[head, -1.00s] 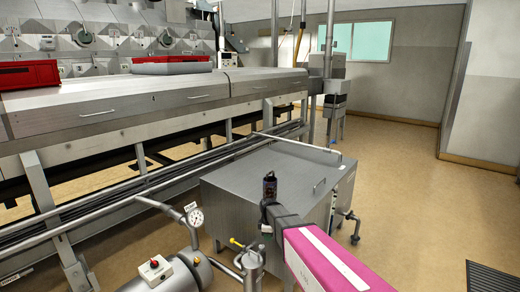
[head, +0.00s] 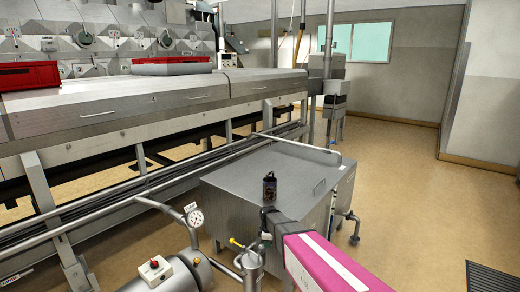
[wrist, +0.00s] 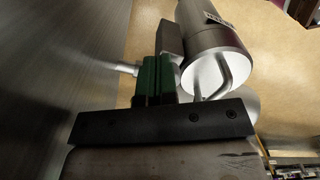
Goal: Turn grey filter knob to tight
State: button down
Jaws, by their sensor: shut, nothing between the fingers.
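My gripper (wrist: 158,64) shows from behind in the wrist view, its green and dark fingers together above a black plate. I see nothing held between them. A shiny grey cylinder (wrist: 213,45) with a small label is just right of the fingers. A bent metal rod (wrist: 236,70) crosses its bright end; I cannot tell whether the fingers touch it. I cannot tell which part is the grey filter knob. My arm hides much of this area.
A steel cabinet (head: 240,185) stands just behind my arm. Long pipes run beside the machine. Open floor (head: 410,200) lies to the right.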

jog(key=shift+s+a+f, duration=0.15)
jog(key=shift+a+f, duration=0.1)
jog(key=shift+f, duration=0.5)
jog(key=shift+d, duration=0.15)
notch_tip(320, 180, up, 6)
jog(key=shift+d+r, duration=0.25)
jog(key=shift+d, duration=0.15)
dwell(0.4)
jog(key=shift+s, duration=0.1)
